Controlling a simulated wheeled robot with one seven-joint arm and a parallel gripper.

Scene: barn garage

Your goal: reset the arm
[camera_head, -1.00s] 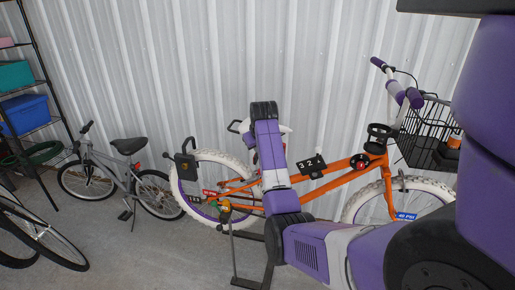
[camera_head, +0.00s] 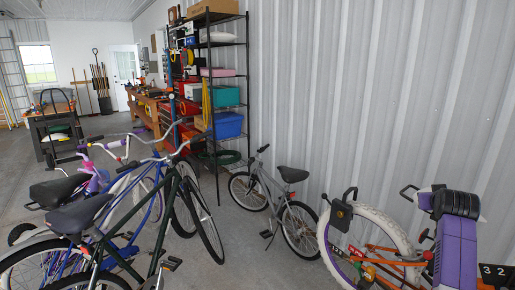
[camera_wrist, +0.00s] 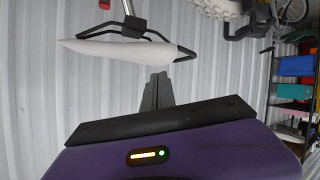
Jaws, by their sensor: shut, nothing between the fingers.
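My purple arm (camera_head: 455,250) stands at the right edge of the head view, in front of an orange bike with white tyres (camera_head: 372,236). Its fingers are hidden there. In the wrist view, my gripper (camera_wrist: 156,90) shows narrow dark fingers together, with nothing between them. They point at the ribbed metal wall. A white bike saddle (camera_wrist: 115,52) with black loops lies just beyond the fingertips in the picture; I cannot tell whether they touch.
A small grey bike (camera_head: 283,205) leans near the wall (camera_head: 350,100). Several bikes, one dark green (camera_head: 165,225), crowd the left foreground. A black shelf rack (camera_head: 247,75) and a workbench (camera_head: 150,105) stand behind. Bare concrete floor (camera_head: 235,250) lies between the bikes.

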